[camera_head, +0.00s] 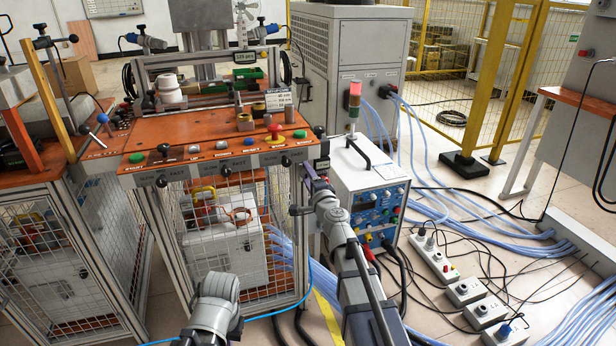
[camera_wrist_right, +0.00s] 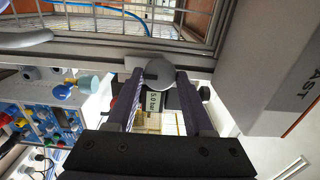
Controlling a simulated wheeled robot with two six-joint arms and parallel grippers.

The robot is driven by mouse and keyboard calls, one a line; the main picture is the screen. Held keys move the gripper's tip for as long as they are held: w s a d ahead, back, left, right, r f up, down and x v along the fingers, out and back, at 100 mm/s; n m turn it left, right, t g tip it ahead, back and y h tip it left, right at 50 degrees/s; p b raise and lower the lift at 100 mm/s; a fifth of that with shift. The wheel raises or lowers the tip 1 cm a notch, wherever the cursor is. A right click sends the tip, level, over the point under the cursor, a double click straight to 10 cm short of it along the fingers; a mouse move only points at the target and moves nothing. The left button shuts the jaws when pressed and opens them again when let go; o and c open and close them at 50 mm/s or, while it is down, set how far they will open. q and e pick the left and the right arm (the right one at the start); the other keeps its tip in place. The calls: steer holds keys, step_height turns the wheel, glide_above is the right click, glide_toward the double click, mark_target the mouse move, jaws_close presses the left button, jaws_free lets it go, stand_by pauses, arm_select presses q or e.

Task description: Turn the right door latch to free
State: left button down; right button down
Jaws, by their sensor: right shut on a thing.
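The right door latch (camera_wrist_right: 158,73) shows in the right wrist view as a round grey knob on the metal frame edge. The two fingers of my right gripper (camera_wrist_right: 160,82) are on either side of it and closed on it. In the head view my right gripper (camera_head: 312,180) is at the right front post of the orange-topped heater bench (camera_head: 200,133), just below its corner. The latch is hard to make out there, behind my gripper.
A mesh door (camera_head: 195,290) fills the bench front below the top. A white and blue power unit (camera_head: 370,200) stands close right of my right arm. Cables and socket boxes (camera_head: 435,258) cover the floor further right. Buttons and knobs line the bench's front edge.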

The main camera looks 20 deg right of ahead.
steer(key=shift+c, duration=1.4)
jaws_free()
steer(key=shift+s, duration=0.1)
steer(key=s, duration=0.7)
steer(key=shift+s, duration=0.3)
steer(key=shift+d, duration=0.1)
